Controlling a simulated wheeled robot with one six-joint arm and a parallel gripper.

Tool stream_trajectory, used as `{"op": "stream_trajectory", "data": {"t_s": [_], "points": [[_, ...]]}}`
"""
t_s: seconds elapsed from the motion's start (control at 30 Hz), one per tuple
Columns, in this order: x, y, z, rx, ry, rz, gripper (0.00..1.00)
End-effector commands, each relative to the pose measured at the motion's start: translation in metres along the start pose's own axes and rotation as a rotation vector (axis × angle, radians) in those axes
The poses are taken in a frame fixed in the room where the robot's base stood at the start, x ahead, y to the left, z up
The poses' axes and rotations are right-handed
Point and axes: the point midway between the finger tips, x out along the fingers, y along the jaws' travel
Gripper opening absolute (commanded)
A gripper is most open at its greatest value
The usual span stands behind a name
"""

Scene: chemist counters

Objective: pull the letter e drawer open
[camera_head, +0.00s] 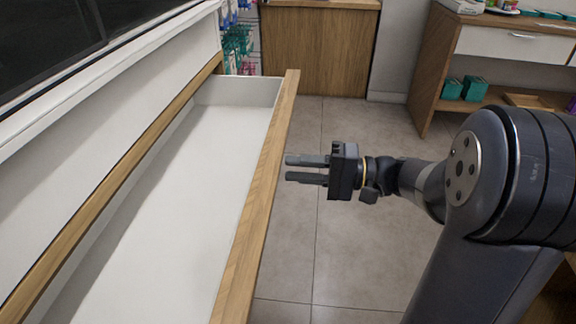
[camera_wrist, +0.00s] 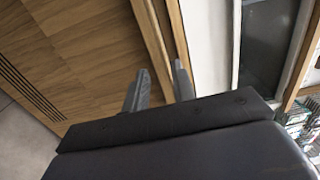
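A wide drawer (camera_head: 150,240) with a white inside and a wooden front (camera_head: 262,190) stands pulled out at the left in the head view. It looks empty. No letter is visible on it, so I cannot tell whether it is the letter e drawer. My gripper (camera_head: 288,169) is just outside the drawer front, with its fingers pointing left towards it. The two fingers are apart with a gap between them and nothing held. In the wrist view my gripper (camera_wrist: 160,85) also shows two separated fingers near wooden panelling. No handle on the drawer front is visible.
Tiled floor (camera_head: 340,255) lies clear right of the drawer. A wooden cabinet (camera_head: 320,50) stands at the back, beside hanging packets (camera_head: 238,45). A shelf unit (camera_head: 440,70) with green boxes (camera_head: 462,89) is at the back right. A dark window (camera_head: 50,40) lies above the drawer.

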Motion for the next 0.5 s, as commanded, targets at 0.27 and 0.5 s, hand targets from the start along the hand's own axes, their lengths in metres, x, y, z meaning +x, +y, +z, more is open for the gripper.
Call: {"op": "stream_trajectory", "data": {"t_s": [0.27, 0.5], "points": [[-0.052, -0.001, -0.001, 0.000, 0.006, 0.000, 0.25], [-0.077, 0.000, 0.000, 0.001, 0.002, 0.001, 0.25]]}}
